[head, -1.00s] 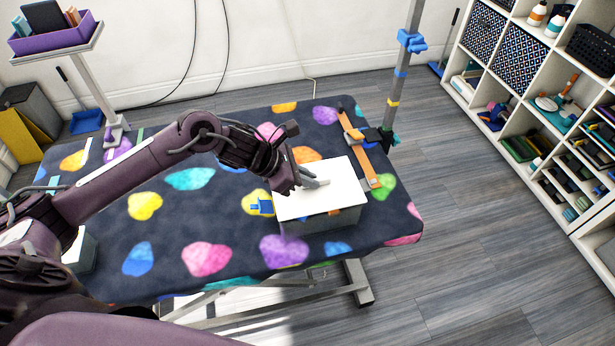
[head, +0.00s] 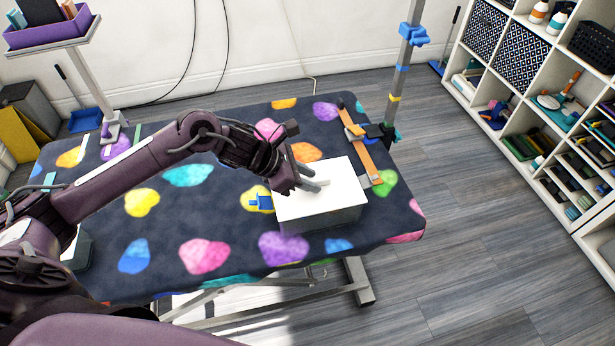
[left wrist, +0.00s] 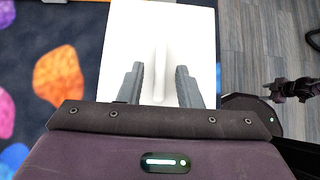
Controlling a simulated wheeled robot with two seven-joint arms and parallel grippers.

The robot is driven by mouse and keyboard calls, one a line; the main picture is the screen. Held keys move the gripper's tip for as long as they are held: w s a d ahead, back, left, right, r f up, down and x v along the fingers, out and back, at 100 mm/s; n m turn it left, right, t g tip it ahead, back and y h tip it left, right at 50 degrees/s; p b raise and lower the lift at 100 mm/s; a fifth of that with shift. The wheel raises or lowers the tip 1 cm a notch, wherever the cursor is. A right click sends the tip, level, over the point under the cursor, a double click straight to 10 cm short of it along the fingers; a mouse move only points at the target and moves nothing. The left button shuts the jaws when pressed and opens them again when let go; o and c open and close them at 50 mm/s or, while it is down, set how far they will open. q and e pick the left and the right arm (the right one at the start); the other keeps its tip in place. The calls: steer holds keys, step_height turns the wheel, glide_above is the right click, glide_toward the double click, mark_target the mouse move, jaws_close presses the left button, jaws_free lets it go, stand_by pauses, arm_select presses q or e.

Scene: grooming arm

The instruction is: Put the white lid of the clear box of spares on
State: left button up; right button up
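The white lid (head: 340,190) lies flat over the top of the clear box (head: 325,218) near the table's front right. It appears to rest on the box rim, though its far edge is hard to judge. In the left wrist view the lid (left wrist: 190,30) has a raised white ridge along its middle. My left gripper (head: 322,183) is just above the lid; it also shows in the left wrist view (left wrist: 160,78), its fingers apart on either side of the ridge. A dark part, likely my right gripper (left wrist: 288,90), shows small at the right there; its fingers are unclear.
The box stands on a dark table (head: 165,230) with coloured patches. A blue piece (head: 260,203) lies left of the box. Shelves (head: 550,110) stand at the right.

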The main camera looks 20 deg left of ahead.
arm_select(q)
steer(key=shift+o, duration=0.3)
steer(key=shift+a, duration=0.1)
steer(key=shift+s+a+r, duration=0.2)
steer(key=shift+r, duration=0.1)
steer(key=b+v, duration=0.1)
steer(key=v, duration=0.4)
steer(key=shift+s+a, duration=0.1)
steer(key=shift+a, duration=0.1)
steer(key=shift+b+v, duration=0.3)
steer(key=shift+v, duration=0.5)
steer(key=shift+d+r, duration=0.1)
